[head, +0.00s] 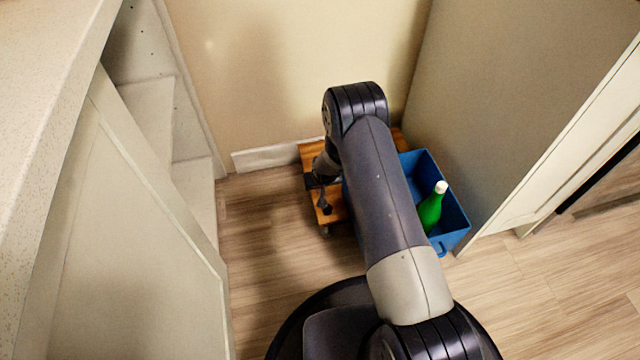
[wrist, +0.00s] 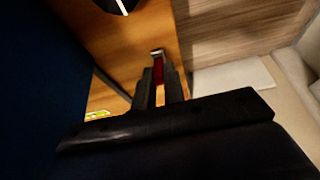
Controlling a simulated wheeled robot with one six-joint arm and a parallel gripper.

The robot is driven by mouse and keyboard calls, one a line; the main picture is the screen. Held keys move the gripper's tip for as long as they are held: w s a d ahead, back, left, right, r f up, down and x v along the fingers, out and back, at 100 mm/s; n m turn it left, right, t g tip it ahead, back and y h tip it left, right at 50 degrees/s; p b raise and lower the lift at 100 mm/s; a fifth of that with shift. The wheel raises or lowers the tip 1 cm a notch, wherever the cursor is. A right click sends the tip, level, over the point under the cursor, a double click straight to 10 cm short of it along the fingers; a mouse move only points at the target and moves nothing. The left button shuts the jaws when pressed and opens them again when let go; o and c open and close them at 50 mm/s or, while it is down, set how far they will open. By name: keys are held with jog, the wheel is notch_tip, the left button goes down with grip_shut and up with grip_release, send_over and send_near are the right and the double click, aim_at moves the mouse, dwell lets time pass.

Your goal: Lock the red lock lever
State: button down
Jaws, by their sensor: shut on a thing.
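The red lock lever (wrist: 159,68) shows in the wrist view as a narrow red strip between my two dark fingers, with a small grey end (wrist: 157,52) just beyond it. My gripper (wrist: 160,86) is shut on the lever at the edge of a wooden platform (wrist: 130,38). In the head view my gripper (head: 324,205) is low at the left front edge of the wooden platform (head: 312,153). The lever cannot be made out there. Its full shape and angle are hidden by my fingers.
A blue crate (head: 458,218) holding a green bottle (head: 431,208) is right of my arm, close to a grey panel (head: 490,100). A white cabinet (head: 130,200) stands at left. Wood floor (head: 265,240) is clear between cabinet and platform.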

jog(key=p, duration=0.3)
jog(key=shift+s+r, duration=0.15)
jog(key=shift+r, duration=0.05)
jog(key=shift+t+p, duration=0.3)
jog(key=shift+p, duration=0.05)
jog(key=shift+s+f, duration=0.1)
jog(key=shift+f, duration=0.15)
jog(key=shift+f+t+b, duration=0.3)
jog(key=shift+t+b, duration=0.1)
jog(key=shift+b, duration=1.35)
jog(key=shift+s+r+t+b, duration=0.15)
jog(key=shift+t+b, duration=0.15)
jog(key=shift+b, duration=0.25)
jog(key=c, duration=1.5)
grip_release()
jog(key=shift+d+r, duration=0.1)
